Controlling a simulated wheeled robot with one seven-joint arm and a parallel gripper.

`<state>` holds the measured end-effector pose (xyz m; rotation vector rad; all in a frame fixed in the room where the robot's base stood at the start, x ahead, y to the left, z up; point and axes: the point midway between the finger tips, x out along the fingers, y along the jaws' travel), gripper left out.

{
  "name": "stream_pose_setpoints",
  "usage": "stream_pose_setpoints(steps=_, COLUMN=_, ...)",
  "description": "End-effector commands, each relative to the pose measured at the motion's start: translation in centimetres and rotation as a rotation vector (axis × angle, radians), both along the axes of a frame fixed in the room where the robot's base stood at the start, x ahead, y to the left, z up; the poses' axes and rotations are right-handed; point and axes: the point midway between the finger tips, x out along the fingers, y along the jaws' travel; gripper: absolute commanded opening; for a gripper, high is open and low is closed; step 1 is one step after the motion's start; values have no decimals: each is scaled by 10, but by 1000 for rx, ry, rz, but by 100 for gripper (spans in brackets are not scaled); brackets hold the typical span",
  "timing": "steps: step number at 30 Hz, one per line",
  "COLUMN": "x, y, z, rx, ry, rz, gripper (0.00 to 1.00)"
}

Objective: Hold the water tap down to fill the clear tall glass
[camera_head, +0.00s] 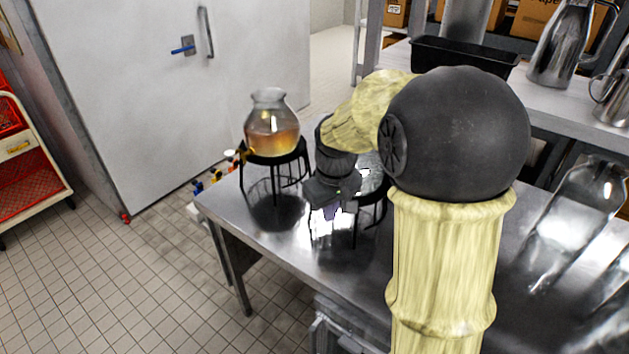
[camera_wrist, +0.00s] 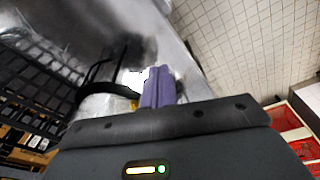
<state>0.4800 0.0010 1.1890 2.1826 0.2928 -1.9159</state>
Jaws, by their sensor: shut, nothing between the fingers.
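My gripper (camera_head: 332,210) is at the work table, beside a black stand (camera_head: 380,212) largely covered by my arm. In the wrist view, its purple fingers (camera_wrist: 157,88) are together with nothing between them. Close to their left is a small yellow-orange part (camera_wrist: 134,104), possibly the tap, on a pale clear vessel (camera_wrist: 100,106) in a black stand. I cannot tell whether the fingers touch it. I cannot make out the clear tall glass; bright glare lies beside the fingers.
A round jar of amber liquid (camera_head: 271,128) stands on another black stand (camera_head: 273,157) at the left of the steel table (camera_head: 285,250). Clear glassware (camera_head: 578,205) is at the right. A shelf behind holds a black bin (camera_head: 462,58) and metal jugs (camera_head: 560,45).

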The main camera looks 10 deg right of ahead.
Motion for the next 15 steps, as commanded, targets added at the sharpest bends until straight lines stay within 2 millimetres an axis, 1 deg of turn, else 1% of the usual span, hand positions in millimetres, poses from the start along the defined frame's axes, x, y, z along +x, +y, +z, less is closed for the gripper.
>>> stream_pose_setpoints(steps=1, x=9, y=0, z=8, rx=-3, ry=4, rz=19, gripper=0)
stream_pose_setpoints(steps=3, x=19, y=1, z=17, rx=-5, ry=14, rz=47, gripper=0)
stream_pose_setpoints(steps=15, x=71, y=4, z=65, rx=-19, ry=68, rz=212, gripper=0)
